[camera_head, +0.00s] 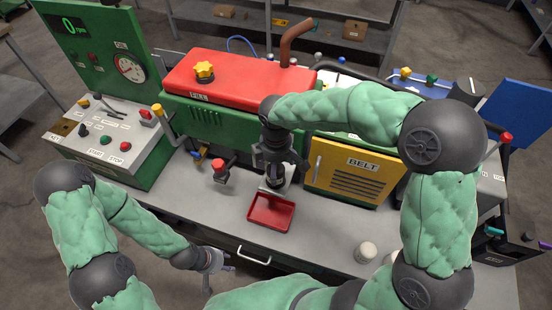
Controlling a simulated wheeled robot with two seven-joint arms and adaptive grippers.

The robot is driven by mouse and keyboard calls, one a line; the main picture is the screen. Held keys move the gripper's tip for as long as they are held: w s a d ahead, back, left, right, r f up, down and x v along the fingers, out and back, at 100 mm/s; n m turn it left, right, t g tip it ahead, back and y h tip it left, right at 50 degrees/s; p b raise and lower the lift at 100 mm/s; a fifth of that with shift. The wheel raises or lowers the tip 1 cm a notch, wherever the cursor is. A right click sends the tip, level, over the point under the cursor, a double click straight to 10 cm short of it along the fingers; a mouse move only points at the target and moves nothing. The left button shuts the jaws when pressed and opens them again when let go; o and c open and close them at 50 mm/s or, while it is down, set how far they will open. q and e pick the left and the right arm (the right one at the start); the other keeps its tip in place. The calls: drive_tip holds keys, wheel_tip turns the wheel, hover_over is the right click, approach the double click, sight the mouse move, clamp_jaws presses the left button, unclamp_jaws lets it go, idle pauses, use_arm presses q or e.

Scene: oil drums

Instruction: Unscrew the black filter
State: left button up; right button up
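The black filter (275,183) seems to be the small dark cylinder at the front of the green engine, above a red tray. My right gripper (278,172) comes down over it from the upper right arm. The gripper and the filter are both dark and overlap, so I cannot tell whether the fingers are closed around it. My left gripper (221,269) is low over the bench's front edge, left of the tray. Its fingers are spread and empty.
The red tray (271,213) sits on the grey bench. A pale cylinder (366,251) stands to its right. A red-capped fitting (219,168) is left of the filter. The yellow BELT panel (350,168) is close on the right. A control box (110,140) stands at left.

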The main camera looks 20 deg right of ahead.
drive_tip(key=shift+f+b, duration=0.65)
drive_tip(key=shift+f, duration=2)
drive_tip(key=c, duration=1.5)
drive_tip(key=n+p, duration=0.4)
drive_tip(key=shift+r, duration=0.2)
drive_tip(key=shift+f+n+p, duration=0.1)
drive_tip(key=shift+n+p, duration=0.6)
drive_tip(key=shift+n, duration=0.3)
drive_tip(key=shift+f, duration=0.15)
